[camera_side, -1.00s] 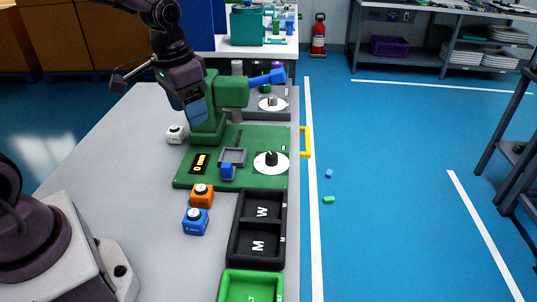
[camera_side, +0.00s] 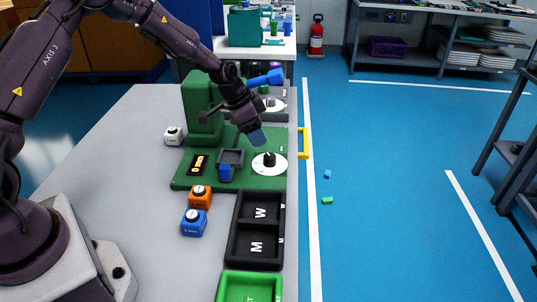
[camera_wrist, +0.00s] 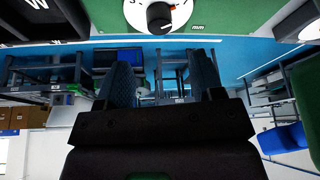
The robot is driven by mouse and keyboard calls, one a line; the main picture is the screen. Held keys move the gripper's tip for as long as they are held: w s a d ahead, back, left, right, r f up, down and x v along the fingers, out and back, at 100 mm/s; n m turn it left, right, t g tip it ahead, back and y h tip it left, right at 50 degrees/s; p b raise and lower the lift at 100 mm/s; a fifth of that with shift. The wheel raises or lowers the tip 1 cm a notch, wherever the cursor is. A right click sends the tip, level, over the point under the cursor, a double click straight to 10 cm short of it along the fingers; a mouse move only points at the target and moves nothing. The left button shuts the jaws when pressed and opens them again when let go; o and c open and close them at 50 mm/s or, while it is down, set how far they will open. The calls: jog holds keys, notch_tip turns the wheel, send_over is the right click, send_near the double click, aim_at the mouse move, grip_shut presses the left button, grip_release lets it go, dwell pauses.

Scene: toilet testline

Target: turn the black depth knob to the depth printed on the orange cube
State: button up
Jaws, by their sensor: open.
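The black depth knob (camera_side: 269,158) sits on a white round dial (camera_side: 258,168) at the right of the green board. In the wrist view the knob (camera_wrist: 160,17) shows at the top edge, with a red mark and a 7 beside it. The orange cube (camera_side: 200,197) stands on the table in front of the board; its print is too small to read. In the wrist view my gripper (camera_wrist: 160,82) is open and empty.
A blue cube (camera_side: 194,223), white cube (camera_side: 173,136), black tray (camera_side: 231,246) and green tray (camera_side: 222,288) are nearby.

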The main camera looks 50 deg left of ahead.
aim_at(269, 156)
jog(key=x, duration=0.8)
jog(key=shift+w+d+f, duration=0.1)
jog(key=shift+f, duration=0.25)
jog(key=c, duration=0.9)
